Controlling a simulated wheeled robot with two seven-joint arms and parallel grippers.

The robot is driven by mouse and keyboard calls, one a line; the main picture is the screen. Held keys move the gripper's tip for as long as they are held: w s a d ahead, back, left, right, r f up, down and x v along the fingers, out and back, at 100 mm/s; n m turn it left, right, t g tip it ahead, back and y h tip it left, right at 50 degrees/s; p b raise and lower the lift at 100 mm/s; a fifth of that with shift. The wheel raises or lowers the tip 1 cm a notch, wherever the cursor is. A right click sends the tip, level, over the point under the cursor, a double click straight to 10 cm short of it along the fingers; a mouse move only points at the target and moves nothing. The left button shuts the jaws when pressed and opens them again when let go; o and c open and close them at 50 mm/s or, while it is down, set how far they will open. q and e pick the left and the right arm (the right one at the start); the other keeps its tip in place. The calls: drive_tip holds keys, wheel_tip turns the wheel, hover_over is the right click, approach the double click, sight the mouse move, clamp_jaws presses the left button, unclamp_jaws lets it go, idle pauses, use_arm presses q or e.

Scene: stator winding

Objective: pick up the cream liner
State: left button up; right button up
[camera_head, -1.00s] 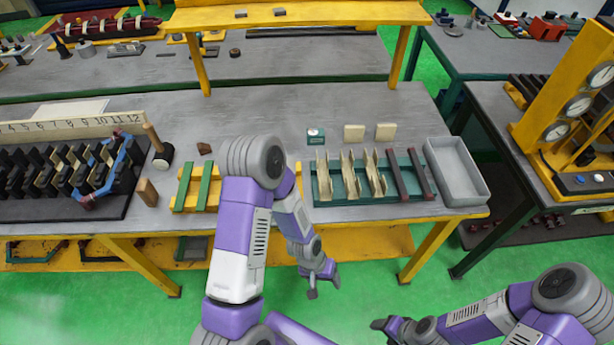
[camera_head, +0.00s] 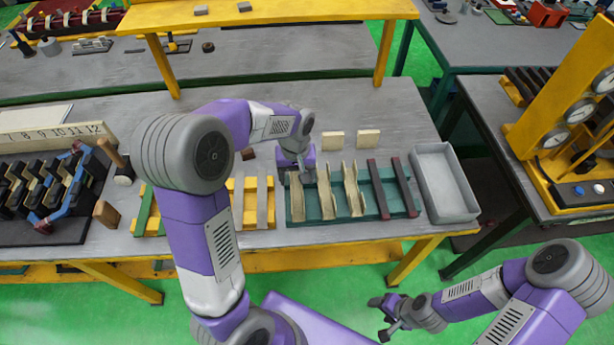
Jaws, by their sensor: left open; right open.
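Three cream liners, thin folded upright strips, stand side by side in a green rack (camera_head: 299,221) on the workbench: a left one (camera_head: 297,200), a middle one (camera_head: 326,192) and a right one (camera_head: 354,188). My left gripper (camera_head: 296,174) points down at the top of the left liner, its jaws open. The wrist hides part of the rack's back edge, and I cannot tell whether the fingers touch the liner. My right gripper (camera_head: 384,318) is open and empty, low in front of the bench.
Two dark red bars (camera_head: 378,188) lie across the rack's right part. A grey bin (camera_head: 444,200) stands to its right. Two cream blocks (camera_head: 333,140) lie behind. A yellow frame (camera_head: 262,212) is left of the rack. The yellow shelf (camera_head: 265,14) spans above the bench.

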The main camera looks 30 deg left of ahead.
sight(297, 197)
use_arm(q)
drive_tip(key=f, duration=0.2)
drive_tip(key=f+b, duration=0.1)
drive_tip(key=f, duration=0.4)
drive_tip(key=shift+s+f, duration=0.2)
drive_tip(key=shift+s, duration=0.05)
drive_tip(key=c, duration=0.9)
